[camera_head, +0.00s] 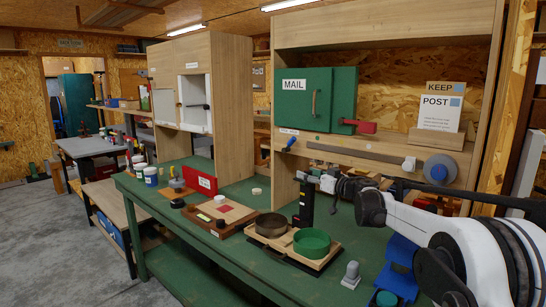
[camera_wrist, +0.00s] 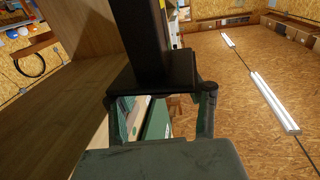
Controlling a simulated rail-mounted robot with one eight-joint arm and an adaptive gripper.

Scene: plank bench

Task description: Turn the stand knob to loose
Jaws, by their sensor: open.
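A black upright post (camera_head: 306,203) stands on the green bench behind a wooden tray, and I take it for the stand.
The wooden tray (camera_head: 318,261) holds a brown and a green round dish. A grey stamp-like piece (camera_head: 351,275) stands in front. A green MAIL box (camera_head: 303,99) is on the back panel. The left bench front (camera_head: 165,225) is clear.

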